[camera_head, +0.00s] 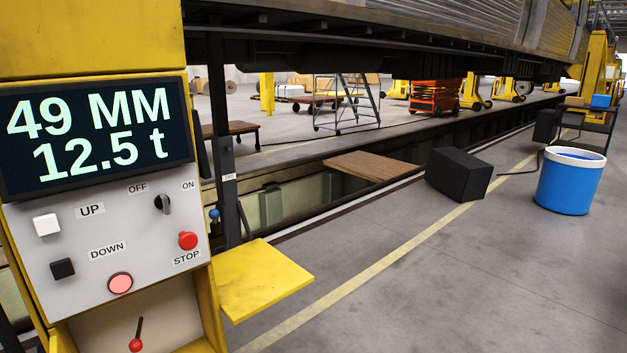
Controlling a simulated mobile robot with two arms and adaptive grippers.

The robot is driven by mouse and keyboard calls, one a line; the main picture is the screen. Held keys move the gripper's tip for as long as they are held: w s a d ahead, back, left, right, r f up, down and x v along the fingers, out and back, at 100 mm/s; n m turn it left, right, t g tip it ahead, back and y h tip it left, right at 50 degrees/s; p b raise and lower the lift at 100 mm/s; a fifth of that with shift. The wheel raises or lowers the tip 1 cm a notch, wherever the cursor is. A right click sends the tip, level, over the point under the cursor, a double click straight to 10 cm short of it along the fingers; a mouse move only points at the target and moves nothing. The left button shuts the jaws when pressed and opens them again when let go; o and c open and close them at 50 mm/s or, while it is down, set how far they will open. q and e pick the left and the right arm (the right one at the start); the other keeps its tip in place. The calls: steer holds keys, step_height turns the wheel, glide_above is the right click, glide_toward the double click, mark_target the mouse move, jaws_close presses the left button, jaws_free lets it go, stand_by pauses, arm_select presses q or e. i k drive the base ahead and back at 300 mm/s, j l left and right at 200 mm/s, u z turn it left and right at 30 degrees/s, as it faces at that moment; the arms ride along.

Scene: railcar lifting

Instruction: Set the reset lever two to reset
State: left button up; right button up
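A small lever (136,345) with a black stick and a red ball end sits on the lower panel of the yellow lifting jack, at the bottom left of the head view. The ball is at the lower end, and the stick leans slightly right towards its top. No label for it shows, so I cannot tell whether it is lever two or which position is reset. The control panel (78,235) above it carries UP, DOWN and STOP buttons and an OFF/ON rotary switch (163,204). The display (95,133) reads 49 MM and 12.5 t. Neither gripper is in view.
A yellow plate (258,280) juts out right of the panel. A black box (458,174) and a blue bucket (569,183) stand on the floor to the right. A pit with a wooden board (370,165) runs beneath the railcar (480,25). The floor at front right is clear.

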mark_target(136, 345)
steer(key=j+u, duration=0.2)
steer(key=j, duration=0.55)
steer(key=i+j+u, duration=0.2)
steer(key=j, duration=0.6)
steer(key=k, duration=0.1)
